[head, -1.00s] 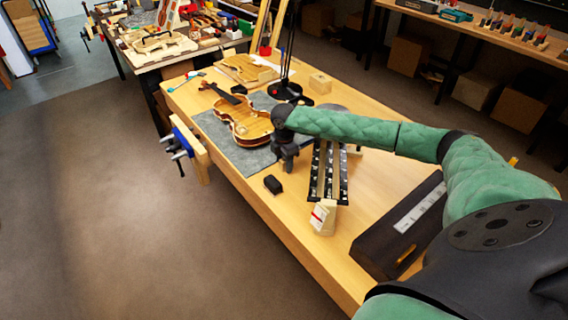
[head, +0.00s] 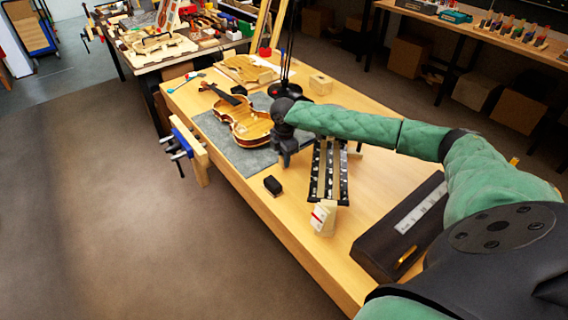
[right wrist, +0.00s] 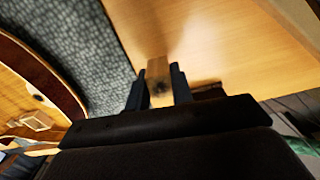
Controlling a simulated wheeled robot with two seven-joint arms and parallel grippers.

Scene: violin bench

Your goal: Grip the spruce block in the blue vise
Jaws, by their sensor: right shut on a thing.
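The blue vise (head: 182,143) is fixed to the left edge of the workbench, by a pale wooden part (head: 198,158). My right gripper (head: 285,158) is over the bench beside the violin, apart from the vise and to its right. In the right wrist view my right gripper (right wrist: 158,90) is shut on a small pale wooden block, which I take for the spruce block (right wrist: 158,72). The block sits between the two dark fingers, and a dark mark shows on its end. In the head view the block is hidden or too small to make out. My left gripper is not in view.
The violin (head: 245,118) lies on a grey mat (head: 208,122) between gripper and vise. A black lamp stand (head: 285,90) is behind. A small black box (head: 272,185), a tool rack (head: 330,172) and a dark case (head: 402,235) are nearer. The floor on the left is free.

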